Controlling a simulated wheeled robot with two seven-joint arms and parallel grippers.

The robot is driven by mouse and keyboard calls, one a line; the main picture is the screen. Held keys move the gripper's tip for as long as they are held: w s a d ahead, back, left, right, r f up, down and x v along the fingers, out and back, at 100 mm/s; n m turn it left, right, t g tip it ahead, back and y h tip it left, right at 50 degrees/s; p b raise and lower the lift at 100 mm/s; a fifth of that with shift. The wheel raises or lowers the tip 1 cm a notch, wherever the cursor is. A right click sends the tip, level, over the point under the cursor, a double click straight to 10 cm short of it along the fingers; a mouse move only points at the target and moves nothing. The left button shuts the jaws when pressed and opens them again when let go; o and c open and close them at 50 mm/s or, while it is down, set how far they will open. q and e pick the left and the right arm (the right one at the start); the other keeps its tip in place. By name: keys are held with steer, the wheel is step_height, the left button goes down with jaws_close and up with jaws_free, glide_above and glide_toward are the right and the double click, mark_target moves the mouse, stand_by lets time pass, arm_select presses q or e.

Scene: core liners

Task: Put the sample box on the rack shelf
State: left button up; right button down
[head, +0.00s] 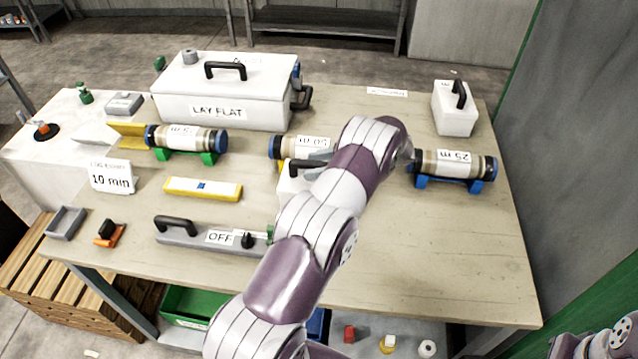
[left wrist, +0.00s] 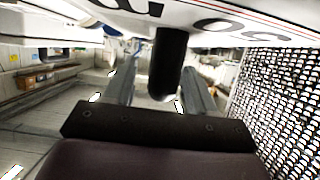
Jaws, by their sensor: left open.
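A small white box with a black handle (head: 291,187) stands mid-table, mostly hidden behind my left arm; I take it for the sample box. My left gripper (head: 314,160) is partly hidden by its own arm and sits at this handle. In the left wrist view its open fingers (left wrist: 158,92) stand on either side of a black handle bar (left wrist: 168,62). I cannot tell whether they touch it. Another white box with a black handle (head: 455,112) stands at the back right. A metal rack shelf (head: 322,18) stands beyond the table.
Labelled core tubes lie on the table (head: 400,265): one on a green cradle (head: 187,138), a 50 m one (head: 290,147) beside my gripper, and a 25 m one (head: 455,165) on a blue cradle. A large LAY FLAT box (head: 225,92) fills the back left. The front right is clear.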

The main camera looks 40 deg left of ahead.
arm_select(q)
steer(key=shift+x, duration=0.9)
steer(key=shift+w+d, duration=0.1)
steer(key=shift+d, duration=0.05)
jaws_close()
steer(key=shift+r, duration=0.1)
stand_by(0.4)
